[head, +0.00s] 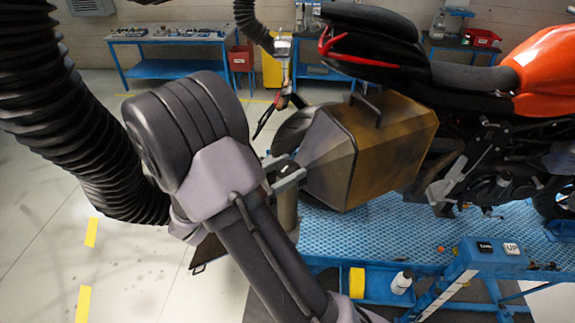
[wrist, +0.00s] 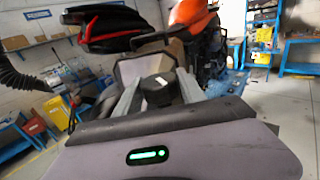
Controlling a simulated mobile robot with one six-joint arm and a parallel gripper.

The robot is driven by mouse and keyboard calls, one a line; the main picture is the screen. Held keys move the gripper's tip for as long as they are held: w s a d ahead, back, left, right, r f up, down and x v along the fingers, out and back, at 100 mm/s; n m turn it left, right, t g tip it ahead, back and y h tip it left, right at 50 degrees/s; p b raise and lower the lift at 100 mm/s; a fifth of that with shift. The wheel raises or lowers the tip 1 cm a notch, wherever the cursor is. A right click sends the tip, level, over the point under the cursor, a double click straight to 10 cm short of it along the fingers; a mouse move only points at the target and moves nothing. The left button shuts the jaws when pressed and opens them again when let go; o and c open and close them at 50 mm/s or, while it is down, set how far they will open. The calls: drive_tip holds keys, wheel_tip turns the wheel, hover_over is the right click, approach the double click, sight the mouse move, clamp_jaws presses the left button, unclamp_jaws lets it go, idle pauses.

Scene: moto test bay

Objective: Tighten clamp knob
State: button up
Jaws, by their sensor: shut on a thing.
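The clamp knob (wrist: 157,89) is a dark round knob with a small white mark, seen between my two fingers in the wrist view. My gripper (head: 287,174) is shut on it, with one grey finger on each side. In the head view the knob is mostly hidden by the fingers. A grey upright post (head: 286,211) stands just below the gripper, beside the motorcycle's rear. How the knob joins its clamp is hidden.
A brown-gold side case (head: 385,150) on the orange motorcycle (head: 545,65) is close to the right of my gripper. The blue lift table (head: 375,235) lies below. A white bottle (head: 402,282) and yellow roll (head: 357,283) sit low in front. A black ribbed hose (head: 75,125) hangs at the left.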

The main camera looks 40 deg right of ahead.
drive_tip(key=shift+m+g, duration=0.3)
drive_tip(key=shift+g, duration=0.2)
drive_tip(key=o, duration=1.4)
drive_tip(key=shift+c, duration=0.2)
drive_tip(key=w+a+b, duration=0.2)
drive_tip(key=a, duration=1.5)
drive_tip(key=shift+a, duration=0.15)
drive_tip(key=shift+w+b, duration=0.1)
drive_tip(key=shift+b, duration=0.2)
